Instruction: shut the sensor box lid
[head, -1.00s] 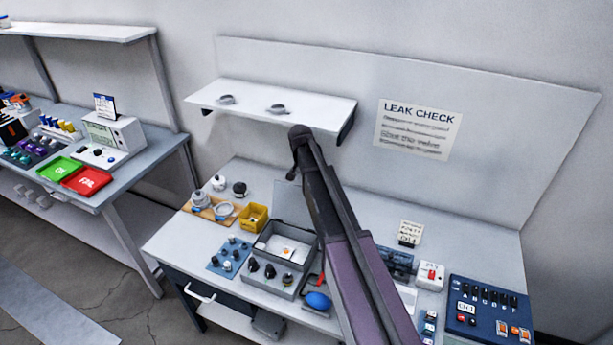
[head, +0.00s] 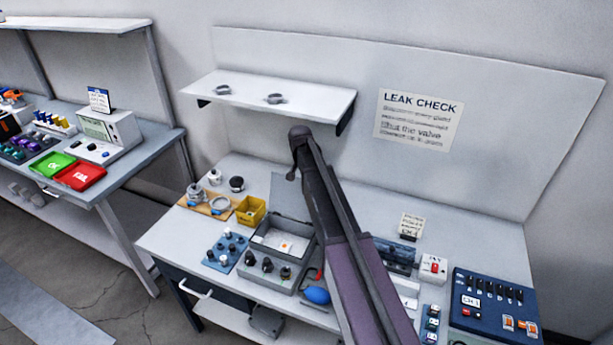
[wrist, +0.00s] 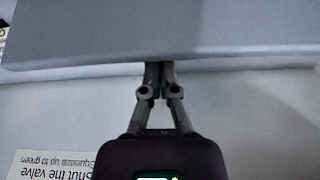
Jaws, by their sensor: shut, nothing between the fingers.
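The sensor box (head: 269,283) is a grey box on the white bench, with knobs along its front and a pale inside holding a small orange mark. Its lid (head: 291,195) stands open, raised at the back of the box, its right part hidden behind my arm. My gripper (wrist: 158,72) is shut and empty in the wrist view, fingertips together near the edge of a pale panel that looks like the wall shelf. In the head view my arm rises past the right side of the box, and I cannot make out the fingers there.
The wall shelf (head: 265,98) hangs above the bench. A yellow bin (head: 251,212) and a blue knob plate (head: 225,252) stand left of the box. A blue bulb (head: 317,295) lies at its right. A blue switch panel (head: 493,303) is far right.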

